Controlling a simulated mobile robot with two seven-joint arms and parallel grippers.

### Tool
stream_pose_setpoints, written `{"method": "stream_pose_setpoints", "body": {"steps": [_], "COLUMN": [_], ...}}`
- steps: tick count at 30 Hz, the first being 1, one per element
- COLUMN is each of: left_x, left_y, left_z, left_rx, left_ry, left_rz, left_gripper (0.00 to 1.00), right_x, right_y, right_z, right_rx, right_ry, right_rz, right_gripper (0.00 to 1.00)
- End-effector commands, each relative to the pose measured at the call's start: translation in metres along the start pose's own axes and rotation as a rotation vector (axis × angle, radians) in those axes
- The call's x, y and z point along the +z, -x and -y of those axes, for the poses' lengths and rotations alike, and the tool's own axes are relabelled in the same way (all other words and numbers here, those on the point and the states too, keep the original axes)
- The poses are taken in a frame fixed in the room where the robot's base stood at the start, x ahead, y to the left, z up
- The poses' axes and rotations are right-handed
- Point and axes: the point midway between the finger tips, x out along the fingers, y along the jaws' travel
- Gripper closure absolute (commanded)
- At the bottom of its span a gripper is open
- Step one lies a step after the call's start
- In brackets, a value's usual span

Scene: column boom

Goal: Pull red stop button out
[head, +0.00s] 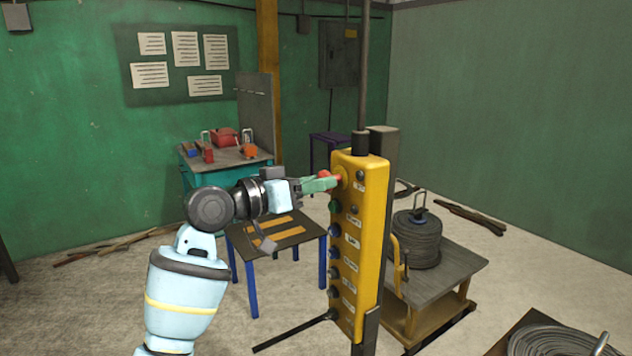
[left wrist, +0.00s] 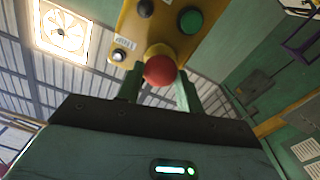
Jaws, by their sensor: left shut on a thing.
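The red stop button (head: 324,175) is at the top of the tall yellow control box (head: 369,215). In the left wrist view the round red button (left wrist: 160,70) sits on its yellow collar (left wrist: 160,50) between my fingers. My left gripper (head: 325,180) reaches in from the left and is shut on the red button; it also shows in the left wrist view (left wrist: 160,88) with a finger on each side. Part of the button is hidden by the fingers in the head view. My right gripper is not in view.
Below the red button is a column of other buttons, including a green one (head: 335,206). A small table (head: 314,230) stands behind my left arm. A cart (head: 455,275) with a cable coil (head: 417,240) stands right of the box.

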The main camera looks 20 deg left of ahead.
Motion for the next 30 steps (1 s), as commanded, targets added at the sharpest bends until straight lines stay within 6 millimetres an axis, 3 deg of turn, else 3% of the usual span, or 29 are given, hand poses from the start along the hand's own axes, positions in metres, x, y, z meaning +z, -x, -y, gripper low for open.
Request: {"method": "stream_pose_setpoints", "body": {"steps": [2, 3, 7, 17, 30], "left_x": [0.002, 0.002, 0.001, 0.001, 0.003], "left_y": [0.001, 0.001, 0.001, 0.003, 0.064], "left_z": [0.001, 0.001, 0.001, 0.001, 0.002], "left_rx": [-0.002, -0.002, -0.001, -0.002, -0.004], "left_ry": [0.0, 0.0, 0.0, -0.001, -0.002], "left_rz": [0.002, 0.002, 0.001, 0.0, 0.002], "left_gripper": [1.0, 0.58, 0.41, 0.41, 0.41], "right_x": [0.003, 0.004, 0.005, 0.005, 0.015], "right_y": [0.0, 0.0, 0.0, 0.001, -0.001], "right_z": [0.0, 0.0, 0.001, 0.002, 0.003], "right_rx": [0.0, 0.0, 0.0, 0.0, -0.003], "right_ry": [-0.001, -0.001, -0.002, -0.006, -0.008], "right_rz": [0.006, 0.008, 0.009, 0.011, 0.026], "right_gripper": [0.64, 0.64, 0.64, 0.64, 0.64]}}
